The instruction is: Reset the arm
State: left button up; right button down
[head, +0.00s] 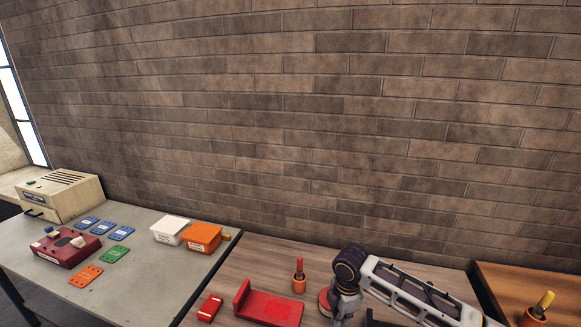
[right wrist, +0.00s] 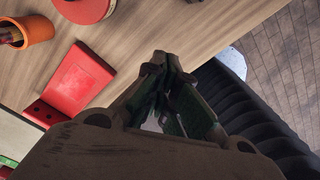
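My right arm enters the head view from the lower right, over the wooden table (head: 262,262); its gripper is not clearly visible there. In the right wrist view my right gripper (right wrist: 168,70) points across the tabletop. Its two fingers come close together at the tips, with a narrow light gap nearer the palm. I see nothing held, but I cannot tell whether the fingers meet. My left gripper is in neither view.
A red holder (head: 268,308), a red block (head: 210,307), an orange pot with a tool (head: 299,284) and a red round piece (head: 324,303) stand near my right arm. The grey table (head: 140,290) holds boxes and coloured cards. A brick wall is behind.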

jog(key=s+a+m+t+y, duration=0.2)
jog(key=s+a+m+y, duration=0.1)
jog(key=s+a+m, duration=0.55)
jog(key=s+d+f+m+t+h, duration=0.1)
jog(key=s+d+m+h, duration=0.1)
jog(key=s+d+m, duration=0.5)
jog(key=s+d+f+m+h, duration=0.1)
jog(key=s+d+m, duration=0.35)
jog(key=d, duration=0.45)
notch_tip(320, 180, down, 34)
jog(key=s+f+n+g+b, duration=0.1)
jog(key=s+b, duration=0.1)
jog(key=s, duration=0.1)
jog(key=s+d+f+b, duration=0.1)
jog(key=s+d+f, duration=0.1)
jog(key=s+f, duration=0.8)
jog(key=s+d+f+g+b, duration=0.1)
jog(key=s+d+f, duration=0.1)
jog(key=s+f, duration=0.9)
jog(key=shift+s+d+f, duration=0.15)
jog(key=shift+s+f, duration=0.15)
jog(key=shift+s, duration=0.35)
